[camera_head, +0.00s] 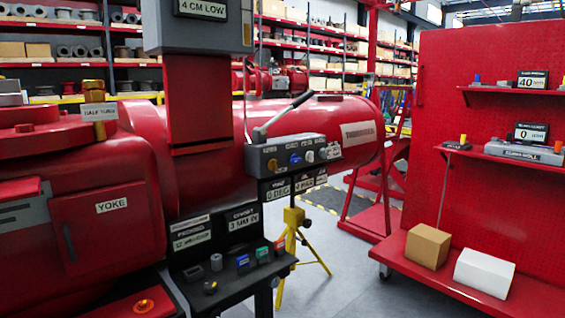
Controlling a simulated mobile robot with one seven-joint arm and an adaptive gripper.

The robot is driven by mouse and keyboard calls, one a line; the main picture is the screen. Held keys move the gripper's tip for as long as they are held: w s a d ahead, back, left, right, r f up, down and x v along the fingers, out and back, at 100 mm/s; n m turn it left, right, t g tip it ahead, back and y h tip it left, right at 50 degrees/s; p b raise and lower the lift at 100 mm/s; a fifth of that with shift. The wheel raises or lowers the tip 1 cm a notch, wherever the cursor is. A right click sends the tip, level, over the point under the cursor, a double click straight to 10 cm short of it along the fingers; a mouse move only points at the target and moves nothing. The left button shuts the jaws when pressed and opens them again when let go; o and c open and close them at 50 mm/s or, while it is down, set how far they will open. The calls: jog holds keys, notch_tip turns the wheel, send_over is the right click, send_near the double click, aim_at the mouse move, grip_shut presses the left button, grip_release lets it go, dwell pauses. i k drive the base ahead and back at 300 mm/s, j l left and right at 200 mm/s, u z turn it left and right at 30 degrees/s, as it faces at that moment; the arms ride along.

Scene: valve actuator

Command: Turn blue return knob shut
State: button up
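A small blue knob (295,159) sits on the front face of a grey control box (260,157), in a row with other small knobs. One knob to its right is white (309,156). Small labels run above the row, too small to read surely. A grey lever with a dark grip (285,117) rises from the top of the box. How far the blue knob is turned cannot be made out. My gripper is not in view.
A large red actuator body (110,205) marked YOKE fills the left. Below the box, a dark shelf (225,290) holds coloured blocks. A yellow tripod (294,230) stands behind. A red wheeled board (490,130) stands at right; grey floor (350,275) is open between.

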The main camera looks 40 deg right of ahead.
aim_at(294, 159)
jog(key=z, duration=1.3)
jog(key=i+z, duration=0.45)
jog(key=i, duration=0.55)
